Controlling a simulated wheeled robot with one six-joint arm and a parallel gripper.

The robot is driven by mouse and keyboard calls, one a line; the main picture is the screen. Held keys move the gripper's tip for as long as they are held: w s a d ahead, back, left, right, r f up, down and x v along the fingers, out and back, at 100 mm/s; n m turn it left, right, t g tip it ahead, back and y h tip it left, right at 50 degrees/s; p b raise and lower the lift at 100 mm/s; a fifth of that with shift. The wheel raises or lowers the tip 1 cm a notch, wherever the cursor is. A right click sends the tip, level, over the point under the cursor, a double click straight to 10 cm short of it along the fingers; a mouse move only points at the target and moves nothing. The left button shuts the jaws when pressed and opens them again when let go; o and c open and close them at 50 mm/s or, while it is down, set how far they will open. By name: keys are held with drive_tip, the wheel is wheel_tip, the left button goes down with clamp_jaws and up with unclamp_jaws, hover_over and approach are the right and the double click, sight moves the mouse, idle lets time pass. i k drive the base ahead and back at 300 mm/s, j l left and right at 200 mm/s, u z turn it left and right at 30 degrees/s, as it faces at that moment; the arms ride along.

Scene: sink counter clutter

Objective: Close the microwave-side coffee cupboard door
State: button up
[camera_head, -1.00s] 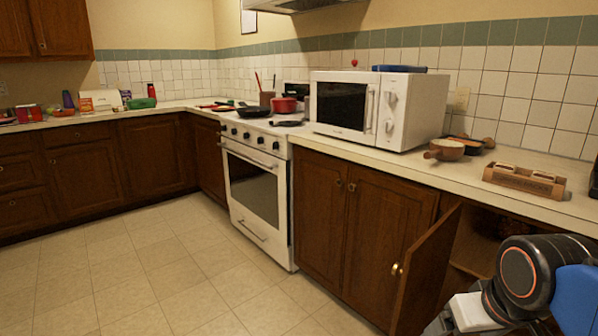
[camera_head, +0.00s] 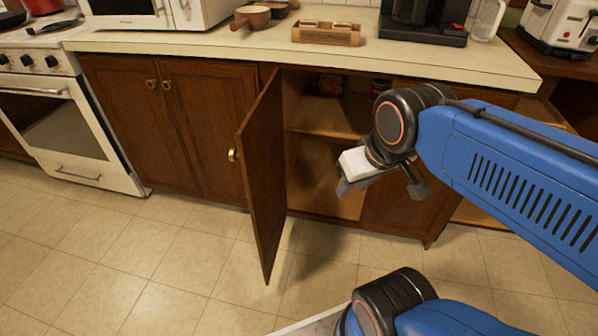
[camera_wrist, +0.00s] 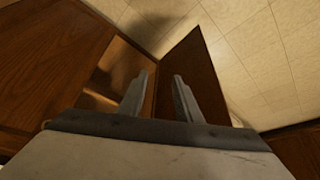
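The brown wooden cupboard door (camera_head: 262,175) stands wide open, jutting out from the counter front. A small brass knob (camera_head: 232,155) shows on its left face. The cupboard interior (camera_head: 322,115) is exposed to the right of the door, with a shelf and some items on it. My gripper (camera_head: 382,190) is right of the door, in front of the opening, apart from the door in the head view. In the wrist view its two grey fingers are spread with nothing held, and the door (camera_wrist: 195,75) shows beyond them. Whether a finger touches it cannot be told.
Closed double doors (camera_head: 170,115) and a white oven (camera_head: 60,125) stand to the left. The counter (camera_head: 240,45) above holds a microwave (camera_head: 155,12), a wooden box (camera_head: 326,34) and a black coffee machine (camera_head: 425,22). The tiled floor (camera_head: 180,255) left of the door is clear.

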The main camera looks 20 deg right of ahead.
sight(259, 151)
drive_tip(key=j+z, duration=0.7)
drive_tip(key=j, duration=0.15)
drive_tip(key=j+z, duration=0.35)
drive_tip(key=k+j, duration=0.1)
drive_tip(key=j, duration=0.35)
drive_tip(key=k+j, duration=0.1)
drive_tip(key=j, duration=0.35)
drive_tip(key=k+j+z, duration=0.1)
drive_tip(key=j, duration=0.4)
drive_tip(key=k+j, duration=0.1)
drive_tip(key=k, duration=0.25)
